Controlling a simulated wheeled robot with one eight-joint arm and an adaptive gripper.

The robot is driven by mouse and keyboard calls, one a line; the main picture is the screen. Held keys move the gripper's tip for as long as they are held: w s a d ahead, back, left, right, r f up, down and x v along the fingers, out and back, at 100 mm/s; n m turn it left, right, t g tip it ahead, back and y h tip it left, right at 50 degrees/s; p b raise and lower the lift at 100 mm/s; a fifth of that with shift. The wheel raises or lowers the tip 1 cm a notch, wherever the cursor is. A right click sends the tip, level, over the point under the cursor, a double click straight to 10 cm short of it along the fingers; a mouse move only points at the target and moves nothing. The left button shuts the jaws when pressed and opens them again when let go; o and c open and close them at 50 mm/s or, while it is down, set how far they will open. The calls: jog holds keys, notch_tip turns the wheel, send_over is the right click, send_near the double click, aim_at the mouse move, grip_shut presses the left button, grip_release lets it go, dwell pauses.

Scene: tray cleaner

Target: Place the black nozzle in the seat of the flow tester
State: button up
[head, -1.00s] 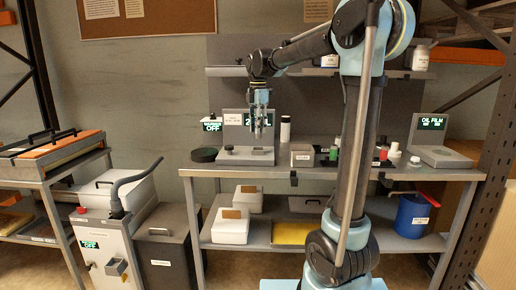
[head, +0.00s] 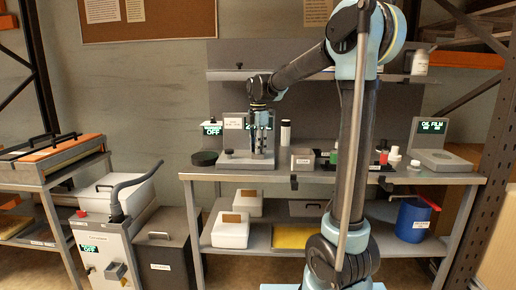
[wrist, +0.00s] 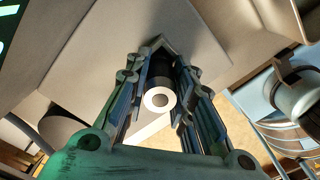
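The flow tester (head: 228,160) is a grey device on the workbench with a flat base and an upright back panel with a lit display, partly hidden by my arm. My gripper (head: 262,155) points straight down, low over the right part of its base. In the wrist view my gripper (wrist: 164,62) has its fingers closed in on both sides of the black nozzle (wrist: 163,74), a short dark cylinder with a pale ring-shaped end facing the camera. The seat is hidden, and I cannot tell whether the nozzle touches it.
A dark round disc (head: 203,158) lies left of the tester. A grey box (head: 302,158), a white bottle (head: 285,133) and several small coloured bottles stand to the right. The oil film device (head: 440,159) is at the bench's right end. A shelf runs above.

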jog(key=o, duration=0.4)
jog(key=shift+o, duration=0.2)
notch_tip(320, 180, up, 12)
jog(key=shift+r, duration=0.1)
jog(key=s+d+f+m+t, duration=0.1)
jog(key=s+d+f+m, duration=0.45)
jog(key=s+d, duration=0.2)
jog(key=s+d+f+m, duration=0.5)
jog(key=s+d+m, duration=0.1)
jog(key=s+d, duration=0.15)
jog(key=s+d+f+m, duration=0.3)
jog(key=s+f+m, duration=0.3)
jog(key=s+f, duration=0.2)
jog(key=s+d+f+m+t, duration=0.1)
jog(key=s+d+f+m, duration=0.2)
jog(key=s+f+m, duration=0.3)
notch_tip(320, 180, down, 6)
jog(key=s, duration=0.2)
jog(key=shift+s+d+r+m, duration=0.2)
jog(key=shift+s+d+m, duration=0.05)
jog(key=shift+s+m, duration=0.1)
